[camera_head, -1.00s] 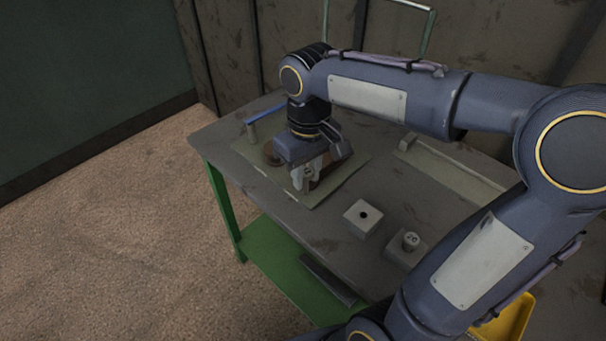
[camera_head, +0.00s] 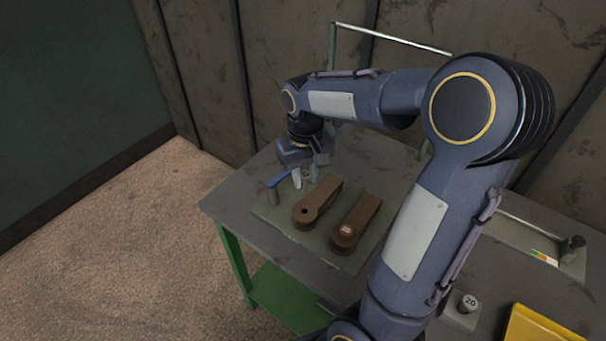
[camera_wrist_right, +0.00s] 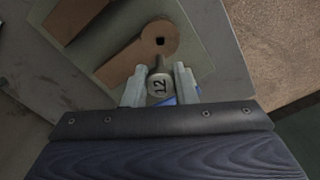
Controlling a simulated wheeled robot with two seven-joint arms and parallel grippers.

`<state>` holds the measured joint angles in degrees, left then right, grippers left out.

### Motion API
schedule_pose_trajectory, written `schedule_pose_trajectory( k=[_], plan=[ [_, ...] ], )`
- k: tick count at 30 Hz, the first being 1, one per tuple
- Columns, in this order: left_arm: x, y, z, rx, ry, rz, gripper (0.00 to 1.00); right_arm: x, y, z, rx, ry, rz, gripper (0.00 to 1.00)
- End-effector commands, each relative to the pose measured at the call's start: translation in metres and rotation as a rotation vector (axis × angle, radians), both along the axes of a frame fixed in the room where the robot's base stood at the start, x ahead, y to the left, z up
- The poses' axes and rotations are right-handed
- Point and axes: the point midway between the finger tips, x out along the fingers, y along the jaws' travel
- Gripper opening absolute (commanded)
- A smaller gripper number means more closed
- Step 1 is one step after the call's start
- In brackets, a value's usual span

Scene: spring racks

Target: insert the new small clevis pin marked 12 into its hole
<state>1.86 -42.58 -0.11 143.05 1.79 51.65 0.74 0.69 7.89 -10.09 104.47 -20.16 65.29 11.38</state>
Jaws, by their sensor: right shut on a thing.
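My right gripper (camera_head: 303,179) is shut on the small clevis pin marked 12. The pin's round grey head (camera_wrist_right: 158,86) sits between the pale fingers in the right wrist view, with its shank pointing toward a brown link. That link (camera_head: 322,196) lies on a thin plate on the table and has an open hole (camera_head: 304,211) at its near end. The hole also shows just beyond the pin in the right wrist view (camera_wrist_right: 160,40). My left gripper is out of view.
A second brown link (camera_head: 362,215) with a light label on its round end lies to the right. A blue-handled thing (camera_head: 278,180) stands close left of the gripper. A block holds a pin marked 20 (camera_head: 469,302), near a yellow bin (camera_head: 540,326).

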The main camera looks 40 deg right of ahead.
Motion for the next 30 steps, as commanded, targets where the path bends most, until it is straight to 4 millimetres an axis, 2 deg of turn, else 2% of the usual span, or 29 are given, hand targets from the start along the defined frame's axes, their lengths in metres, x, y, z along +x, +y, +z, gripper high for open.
schedule_pose_trajectory(
  k=[5, 22, 30],
  plan=[
    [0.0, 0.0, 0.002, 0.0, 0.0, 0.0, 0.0, 0.0, 0.0, 0.001, -0.001, 0.0, 0.001, 0.0],
    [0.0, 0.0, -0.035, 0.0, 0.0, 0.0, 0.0, 0.0, 0.0, -0.048, -0.001, 0.001, 0.001, 0.0],
    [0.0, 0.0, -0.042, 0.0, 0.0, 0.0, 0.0, 0.0, 0.0, -0.058, -0.001, 0.0, 0.001, 0.0]
  ],
)
